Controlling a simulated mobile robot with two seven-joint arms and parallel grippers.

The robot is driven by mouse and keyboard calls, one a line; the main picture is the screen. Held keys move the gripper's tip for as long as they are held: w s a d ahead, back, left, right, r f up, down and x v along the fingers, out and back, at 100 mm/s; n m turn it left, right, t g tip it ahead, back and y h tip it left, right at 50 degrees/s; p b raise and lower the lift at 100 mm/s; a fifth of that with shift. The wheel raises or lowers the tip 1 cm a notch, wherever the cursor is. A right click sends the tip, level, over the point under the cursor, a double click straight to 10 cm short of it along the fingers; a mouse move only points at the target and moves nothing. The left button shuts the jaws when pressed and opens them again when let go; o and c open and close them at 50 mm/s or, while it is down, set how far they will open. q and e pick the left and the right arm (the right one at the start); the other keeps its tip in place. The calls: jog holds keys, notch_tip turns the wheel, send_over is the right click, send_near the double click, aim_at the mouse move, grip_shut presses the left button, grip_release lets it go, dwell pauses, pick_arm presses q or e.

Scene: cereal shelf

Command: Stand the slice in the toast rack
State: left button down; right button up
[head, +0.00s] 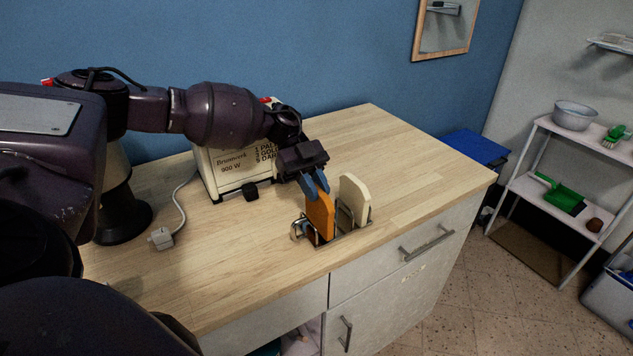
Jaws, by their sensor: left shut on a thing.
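The toast rack (352,236) is a small metal wire rack near the front edge of the wooden counter. An orange-brown slice (320,217) stands upright at the rack's left part. My left gripper (315,189) is above it, with its blue fingers shut on the slice's top edge. The slice's lower end appears to be between the rack's wires, but I cannot tell whether it touches the base. A pale slice (354,198) stands upright in the right part of the rack. My right gripper is not in view.
A white toaster (226,174) stands behind the rack at the left, partly hidden by my left arm. Its cord and plug (162,238) lie on the counter (415,165). The counter right of the rack is clear. A white shelf (560,131) stands at the far right.

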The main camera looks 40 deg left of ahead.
pick_arm(q)
jog(key=shift+f, duration=0.1)
jog(key=c, duration=1)
grip_release()
jog(key=v, duration=0.7)
jog(key=shift+w+a+b, duration=0.1)
jog(key=shift+a+b, duration=0.15)
jog(key=shift+b, duration=0.1)
